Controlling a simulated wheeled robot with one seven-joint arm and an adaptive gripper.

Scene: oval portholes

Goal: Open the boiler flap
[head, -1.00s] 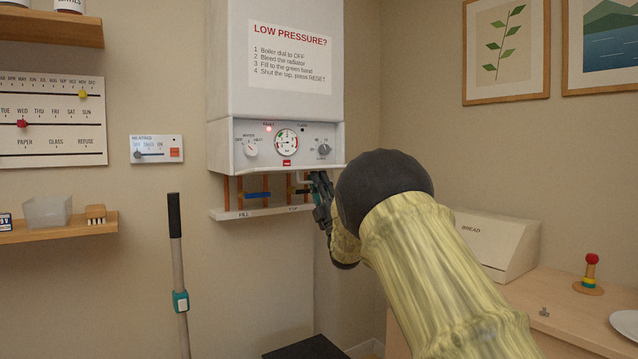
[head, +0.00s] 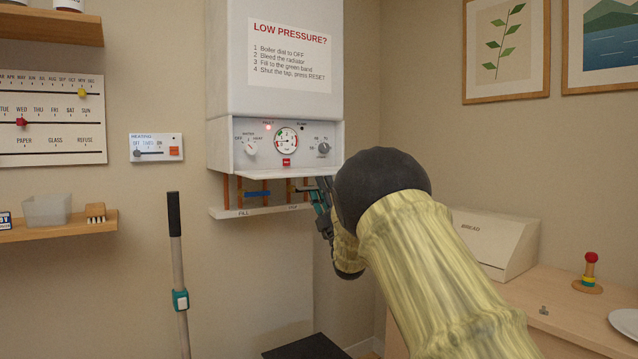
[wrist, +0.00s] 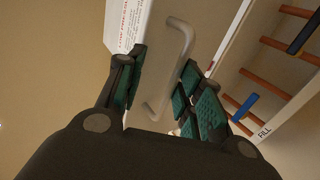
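The white boiler (head: 285,100) hangs on the wall, its dial panel (head: 285,143) showing. A thin pale flap edge (head: 265,174) runs along its bottom. In the wrist view a pale U-shaped handle (wrist: 181,42) stands on a light surface that looks like the flap. My gripper (wrist: 158,88) is open, with the handle between its dark, green-padded fingers; gaps show, and contact cannot be told. In the head view my gripper (head: 317,193) is under the boiler's lower right corner, partly hidden by my arm.
Copper pipes, one with a blue lever (head: 257,194), run below the boiler to a narrow shelf marked FILL (head: 243,213). A pole (head: 177,260) stands left. A bread box (head: 495,240) sits on the right counter. Wall space left of the pipes is clear.

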